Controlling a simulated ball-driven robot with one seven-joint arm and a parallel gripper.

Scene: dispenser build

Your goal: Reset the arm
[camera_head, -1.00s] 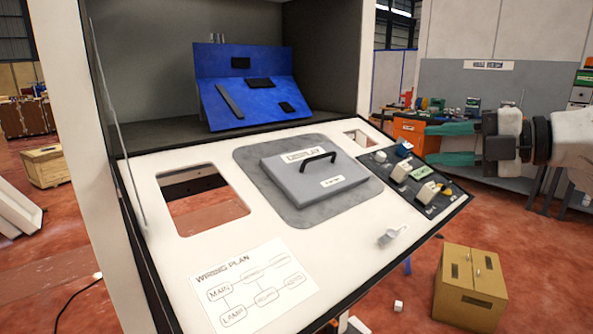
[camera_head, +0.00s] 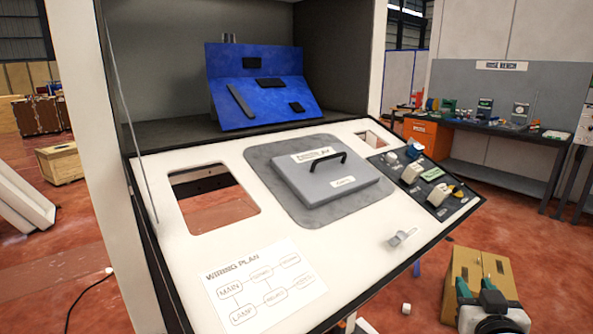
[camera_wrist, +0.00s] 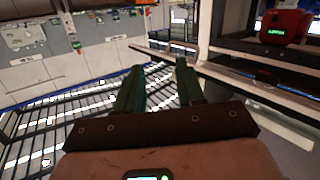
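My gripper (camera_head: 475,284) is low at the right of the head view, in front of the cardboard box and to the right of the white console. In the wrist view my gripper (camera_wrist: 159,66) shows two green fingers standing apart with nothing between them. My arm behind it is mostly out of the head view.
The white sloped console (camera_head: 220,245) holds a grey display panel (camera_head: 330,185) and a dark switch block (camera_head: 425,180). A blue stand (camera_head: 255,90) sits in the cabinet. The cardboard box (camera_head: 462,265) is on the floor; a workbench (camera_head: 480,135) stands behind at right.

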